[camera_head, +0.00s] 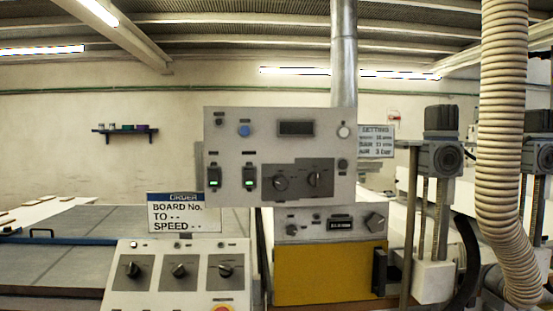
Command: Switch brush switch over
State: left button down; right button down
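A grey upper control panel (225,135) stands upright in the middle of the head view. Neither of my grippers is in view.
A yellow box (325,275) is below the panel. A ribbed hose (503,120) and motor posts (440,160) crowd the right. A grey table (85,230) lies left.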

aim_at(213, 175)
jog(key=i+l+u, duration=0.1)
jog(key=l, duration=0.45)
jog(key=i+l+u, duration=0.1)
jog(key=l, duration=0.4)
jog(key=i+l+u, duration=0.1)
jog(key=l, duration=0.45)
jog(key=i, duration=0.05)
